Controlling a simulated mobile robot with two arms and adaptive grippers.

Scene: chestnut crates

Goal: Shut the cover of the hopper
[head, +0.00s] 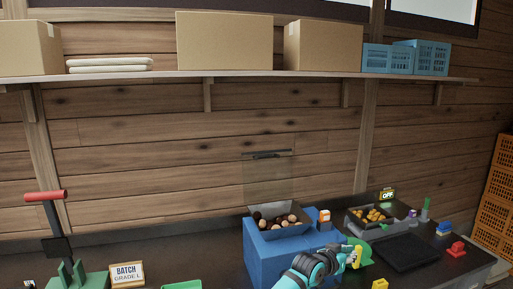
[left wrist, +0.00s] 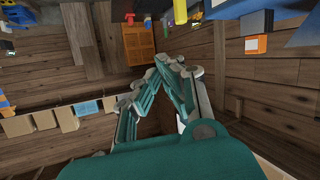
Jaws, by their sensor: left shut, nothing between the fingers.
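The hopper (head: 263,258) is a blue box with a dark open-topped tray of brown and pale chestnuts (head: 278,222) on it. Its cover (head: 268,180) looks like a see-through panel standing upright at the back, with a dark handle (head: 266,155) along its top edge. The cover is open. My left gripper (head: 350,256), teal and grey, is low in front of the hopper's right side, well below the cover handle. In the left wrist view its fingers (left wrist: 178,64) meet at the tips, with nothing between them. My right gripper is in neither view.
Right of the hopper is a second dark tray (head: 352,222) of orange-yellow pieces, with an OFF sign (head: 388,195) behind it. A black pad (head: 405,252) and small coloured blocks lie further right. A red-handled press (head: 50,225) and a BATCH sign (head: 127,273) stand at left.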

